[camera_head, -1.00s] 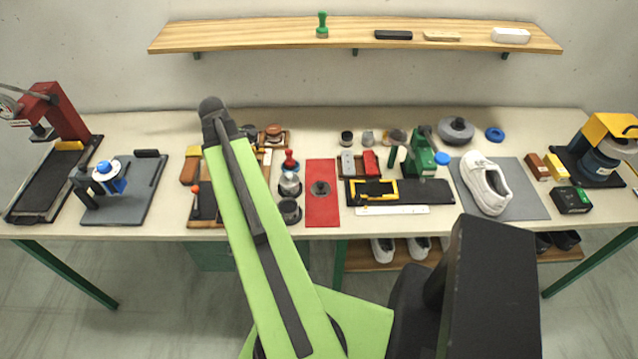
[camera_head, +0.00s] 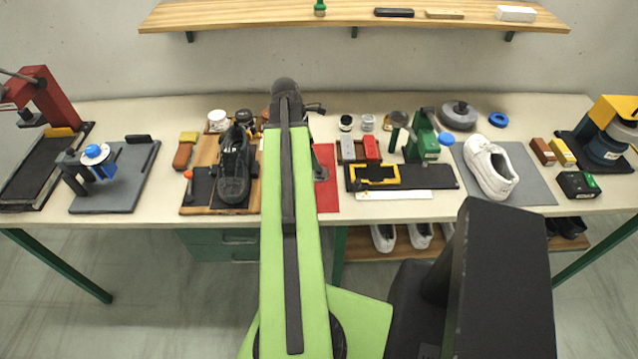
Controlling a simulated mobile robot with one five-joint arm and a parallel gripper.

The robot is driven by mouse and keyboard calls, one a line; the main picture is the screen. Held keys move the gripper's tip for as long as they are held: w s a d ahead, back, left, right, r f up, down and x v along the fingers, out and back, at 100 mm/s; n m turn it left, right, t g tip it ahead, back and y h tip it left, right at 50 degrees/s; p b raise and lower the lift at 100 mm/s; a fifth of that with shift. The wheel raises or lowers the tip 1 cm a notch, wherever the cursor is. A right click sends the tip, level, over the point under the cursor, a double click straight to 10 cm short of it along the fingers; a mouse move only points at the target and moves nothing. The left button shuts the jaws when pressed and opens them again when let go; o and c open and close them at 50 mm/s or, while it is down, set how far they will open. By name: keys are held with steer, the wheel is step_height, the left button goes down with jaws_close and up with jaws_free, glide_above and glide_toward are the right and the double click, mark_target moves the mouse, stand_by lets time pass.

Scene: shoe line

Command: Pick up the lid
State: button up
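I cannot tell for certain which object is the lid. Small round items that could be or carry one include a white-topped tin (camera_head: 217,120) at the back left, a dark jar (camera_head: 346,123) and a pale-topped jar (camera_head: 367,122) at the back middle. A flat blue disc (camera_head: 446,138) lies by the green device, and a blue ring (camera_head: 498,120) lies further right. My green arm link crosses the middle of the bench and hides part of it. My gripper is not visible; its state cannot be seen.
A black shoe (camera_head: 235,168) stands on a wooden board left of my arm. A red mat (camera_head: 327,195) is partly covered by my arm. A white shoe (camera_head: 490,165) stands on a grey mat (camera_head: 535,182). A red press (camera_head: 50,105) is at far left. A shelf (camera_head: 240,15) hangs above.

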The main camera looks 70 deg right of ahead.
steer(key=b, duration=0.3)
glide_above(315, 174)
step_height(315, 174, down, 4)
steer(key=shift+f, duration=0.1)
steer(key=shift+p, duration=0.3)
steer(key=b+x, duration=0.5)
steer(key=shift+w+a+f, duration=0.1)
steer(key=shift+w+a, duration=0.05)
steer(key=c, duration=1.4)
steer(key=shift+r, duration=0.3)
